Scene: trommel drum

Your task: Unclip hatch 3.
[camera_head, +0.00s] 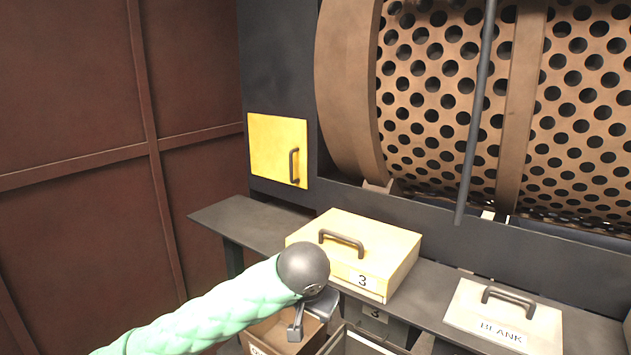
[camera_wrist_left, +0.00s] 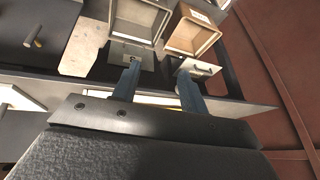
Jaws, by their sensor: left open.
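Hatch 3 (camera_head: 355,262) is a pale yellow box-shaped cover with a dark bar handle on top and a "3" on its front. It sits flat on the dark ledge. No clip can be made out clearly on it; my left gripper hides part of its front left area. My left gripper (camera_head: 312,315) is just in front of and below the cover's front left edge. In the left wrist view its two blue-grey fingers (camera_wrist_left: 160,80) stand apart with nothing held between them. Whether they touch anything is unclear. My right gripper is not in view.
A cream cover marked BLANK (camera_head: 505,318) sits farther right on the ledge (camera_head: 240,218). A grey bin marked 3 (camera_head: 376,316) and a brown open box (camera_head: 282,335) are below. A yellow door (camera_head: 277,150) and a perforated drum (camera_head: 440,75) stand behind. A dark rod hangs before the drum.

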